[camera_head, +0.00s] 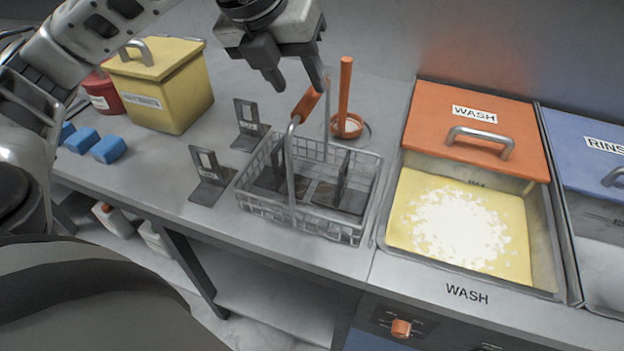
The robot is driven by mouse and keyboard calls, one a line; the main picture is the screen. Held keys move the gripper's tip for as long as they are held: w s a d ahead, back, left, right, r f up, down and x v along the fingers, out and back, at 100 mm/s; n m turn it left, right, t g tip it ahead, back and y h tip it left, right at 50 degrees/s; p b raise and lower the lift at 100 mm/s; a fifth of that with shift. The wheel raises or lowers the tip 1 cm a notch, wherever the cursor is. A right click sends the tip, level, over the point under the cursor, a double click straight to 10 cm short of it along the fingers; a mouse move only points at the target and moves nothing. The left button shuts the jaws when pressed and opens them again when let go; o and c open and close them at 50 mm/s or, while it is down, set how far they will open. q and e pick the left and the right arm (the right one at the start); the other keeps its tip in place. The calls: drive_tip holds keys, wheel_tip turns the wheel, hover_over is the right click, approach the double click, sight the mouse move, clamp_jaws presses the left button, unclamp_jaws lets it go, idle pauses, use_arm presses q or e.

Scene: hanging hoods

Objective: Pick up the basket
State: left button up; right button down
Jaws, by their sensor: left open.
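The wire basket (345,229) stands upright on the grey counter, left of the wash sink. Its tall handle arches above it and carries an orange grip (306,104). Dark metal brackets lie inside the basket. My left gripper (298,86) is open and points down just above the basket's handle. One finger is beside the orange grip, and I cannot tell whether it touches it. My right gripper does not show.
Two dark metal brackets (209,185) stand left of the basket. An orange upright rod (345,88) stands behind it. The wash sink (560,250), with an orange lid (478,125), holds foamy yellow liquid. A yellow bin (160,85), red container (103,93) and blue blocks (108,149) sit left.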

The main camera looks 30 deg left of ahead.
sight(309, 93)
use_arm(q)
drive_tip(key=shift+d+p+x, duration=0.1)
drive_tip(key=shift+p+x, duration=0.2)
drive_tip(key=shift+x, duration=1.5)
drive_tip(key=shift+d+p+x, duration=0.15)
drive_tip(key=shift+p+x, duration=0.15)
drive_tip(key=shift+x, duration=1.5)
drive_tip(key=shift+w+r, duration=0.1)
clamp_jaws()
drive_tip(key=shift+w+r, duration=0.1)
